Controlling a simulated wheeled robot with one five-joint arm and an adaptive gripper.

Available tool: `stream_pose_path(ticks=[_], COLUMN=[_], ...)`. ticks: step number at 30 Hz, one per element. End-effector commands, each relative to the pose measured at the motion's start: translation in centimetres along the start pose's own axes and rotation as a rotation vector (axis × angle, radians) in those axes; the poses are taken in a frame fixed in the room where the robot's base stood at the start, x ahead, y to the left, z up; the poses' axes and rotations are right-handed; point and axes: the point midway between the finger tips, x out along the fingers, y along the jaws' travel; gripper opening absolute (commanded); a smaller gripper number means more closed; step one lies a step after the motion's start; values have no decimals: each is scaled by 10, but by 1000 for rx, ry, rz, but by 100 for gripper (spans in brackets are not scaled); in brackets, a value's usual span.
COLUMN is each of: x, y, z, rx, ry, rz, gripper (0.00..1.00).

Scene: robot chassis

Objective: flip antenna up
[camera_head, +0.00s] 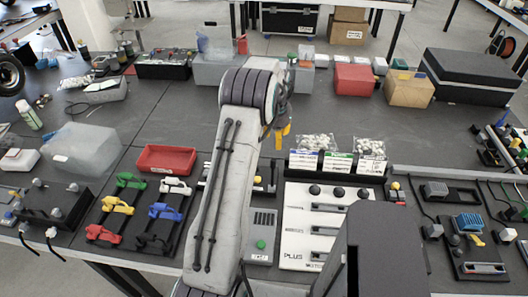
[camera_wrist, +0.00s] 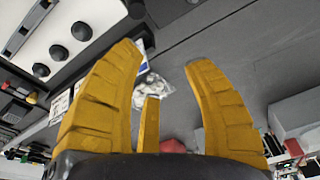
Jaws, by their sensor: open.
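My gripper (camera_head: 281,136) hangs over the middle of the table in the head view, its yellow fingers pointing down. In the wrist view my gripper (camera_wrist: 168,85) is open, with nothing held between its fingers. I cannot make out an antenna with certainty in either view. A grey device with a green button (camera_head: 262,222) stands at the front edge, just right of my arm, and is partly hidden by it. My arm covers the table left of this device.
A white panel with dark knobs (camera_head: 300,258) lies right of the device; it also shows in the wrist view (camera_wrist: 40,30). Behind it stand bins of bagged parts (camera_head: 318,143). A red tray (camera_head: 166,159) and coloured clamps (camera_head: 118,205) lie left. Dark table behind the bins is partly clear.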

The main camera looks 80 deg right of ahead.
Motion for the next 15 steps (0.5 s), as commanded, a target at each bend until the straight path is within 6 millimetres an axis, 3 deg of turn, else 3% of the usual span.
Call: stream_pose_path(ticks=[3, 6, 11, 15], x=[2, 0, 1, 13], y=[5, 7, 9, 10], z=[24, 35, 47, 50], rx=[29, 51, 80, 93], ry=[-91, -140, -189, -193], rz=[18, 30, 43, 45], gripper=[46, 46, 46, 46])
